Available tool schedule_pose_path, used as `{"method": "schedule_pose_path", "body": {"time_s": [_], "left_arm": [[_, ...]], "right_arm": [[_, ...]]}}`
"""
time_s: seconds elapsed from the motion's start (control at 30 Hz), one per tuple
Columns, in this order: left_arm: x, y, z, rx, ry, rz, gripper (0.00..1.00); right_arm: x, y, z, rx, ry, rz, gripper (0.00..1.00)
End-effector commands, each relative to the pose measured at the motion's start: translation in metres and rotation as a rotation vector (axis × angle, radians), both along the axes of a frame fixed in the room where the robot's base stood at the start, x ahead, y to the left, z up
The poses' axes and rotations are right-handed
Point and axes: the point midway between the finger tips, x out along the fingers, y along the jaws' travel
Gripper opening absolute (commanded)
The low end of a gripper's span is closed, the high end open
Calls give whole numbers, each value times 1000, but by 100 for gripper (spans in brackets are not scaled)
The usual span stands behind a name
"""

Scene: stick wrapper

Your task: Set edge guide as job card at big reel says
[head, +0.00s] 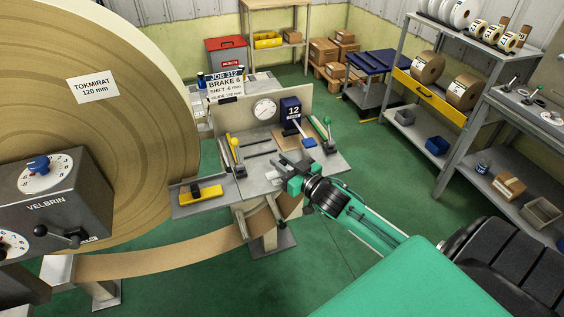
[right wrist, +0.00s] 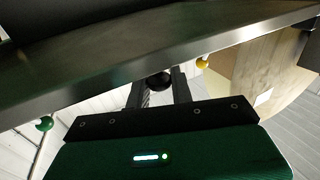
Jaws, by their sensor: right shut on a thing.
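The job card (head: 226,88) stands behind the guide table; it reads JOB 312, BRAKE 6, SHIFT -6 mm, and its GUIDE line is too small to read surely. The big reel (head: 150,130) at left is labelled TOKMIRAT 120 mm. The guide table (head: 255,187) carries a round dial (head: 264,110), a dark blue block (head: 291,108) showing 12, and yellow-handled (head: 234,142) and green-knobbed (head: 327,121) levers. My right gripper (head: 287,172) is at the table's front edge. In the right wrist view it is shut on a black ball knob (right wrist: 158,80). My left gripper is out of view.
The grey VELBRIN box (head: 50,203) with dials stands at left. A brown web (head: 165,262) runs low from the reel to the guide table. Shelves (head: 440,110) with rolls stand at right. Green floor (head: 215,288) in front is partly free.

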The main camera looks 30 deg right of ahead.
Motion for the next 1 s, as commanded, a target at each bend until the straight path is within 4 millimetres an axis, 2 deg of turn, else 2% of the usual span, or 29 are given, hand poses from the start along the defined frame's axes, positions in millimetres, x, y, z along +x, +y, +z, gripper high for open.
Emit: {"method": "schedule_pose_path", "body": {"time_s": [0.2, 0.47, 0.5, 0.57, 0.87, 1.0], "left_arm": [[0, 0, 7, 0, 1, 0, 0], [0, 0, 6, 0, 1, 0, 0], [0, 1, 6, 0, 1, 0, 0], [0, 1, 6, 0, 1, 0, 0], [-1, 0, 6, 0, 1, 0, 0], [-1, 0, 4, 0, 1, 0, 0]], "right_arm": [[-6, -27, 0, -1, 4, -2, 0], [-7, -28, 0, 1, 0, -1, 0], [-7, -28, 0, 1, 0, -1, 28], [-6, -28, 0, 1, 0, -1, 40], [-7, -28, 0, 0, 0, -1, 40], [-14, -30, -2, 0, 1, -1, 40]]}}
